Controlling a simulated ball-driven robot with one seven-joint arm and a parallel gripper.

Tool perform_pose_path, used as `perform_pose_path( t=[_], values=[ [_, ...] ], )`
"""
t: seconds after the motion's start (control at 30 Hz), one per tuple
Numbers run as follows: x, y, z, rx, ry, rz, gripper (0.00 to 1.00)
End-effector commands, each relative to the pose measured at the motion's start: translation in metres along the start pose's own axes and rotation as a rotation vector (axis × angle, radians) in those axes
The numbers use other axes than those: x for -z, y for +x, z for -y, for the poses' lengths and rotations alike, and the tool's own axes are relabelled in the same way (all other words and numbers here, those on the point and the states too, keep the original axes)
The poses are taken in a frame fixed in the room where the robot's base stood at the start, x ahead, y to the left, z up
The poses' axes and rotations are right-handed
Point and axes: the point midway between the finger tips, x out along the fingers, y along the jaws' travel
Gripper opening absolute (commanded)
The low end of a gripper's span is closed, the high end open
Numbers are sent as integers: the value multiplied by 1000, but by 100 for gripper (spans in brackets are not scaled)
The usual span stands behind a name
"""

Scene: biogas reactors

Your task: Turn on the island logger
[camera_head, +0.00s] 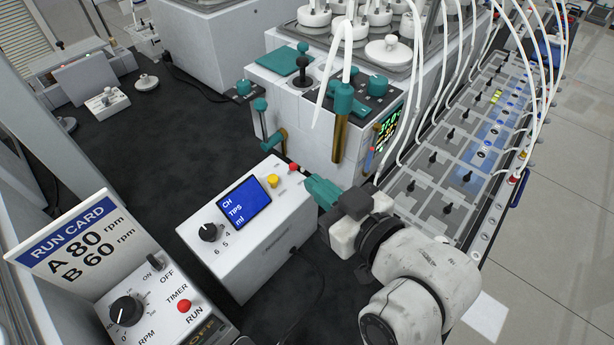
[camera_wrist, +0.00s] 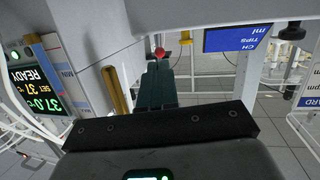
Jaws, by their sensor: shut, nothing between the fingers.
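A white box (camera_head: 262,238) with a blue screen (camera_head: 243,203) reading CH, TIPS, ml seems to be the island logger; its small front label is unreadable. A black knob (camera_head: 209,232) sits at its left, a yellow button (camera_head: 272,181) and a red button (camera_head: 293,167) at its right end. My gripper (camera_head: 312,185) has green fingers shut and empty, right beside that end, close to the red button. In the wrist view the finger tips (camera_wrist: 159,64) point at the red button (camera_wrist: 159,53); I cannot tell whether they touch. The yellow button (camera_wrist: 185,37) is beside it.
A white reactor unit (camera_head: 320,120) with teal caps and a lit display (camera_head: 387,130) stands just behind my gripper. A timer box (camera_head: 160,305) with a run card (camera_head: 80,240) is at front left. A tubed tray (camera_head: 450,165) lies right.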

Motion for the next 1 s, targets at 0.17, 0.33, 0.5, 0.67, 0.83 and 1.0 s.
perform_pose_path(
  t=[0.17, 0.33, 0.5, 0.67, 0.83, 1.0],
  values=[
    [1, 24, 0, 1, 1, 2, 0],
    [0, 34, 0, 0, 0, 1, 0],
    [0, 36, 0, 0, 0, 1, 0],
    [0, 35, 0, 0, 0, 1, 0],
    [2, 38, -2, -1, -2, 12, 0],
    [6, 44, -9, -1, -10, 47, 0]
  ],
)
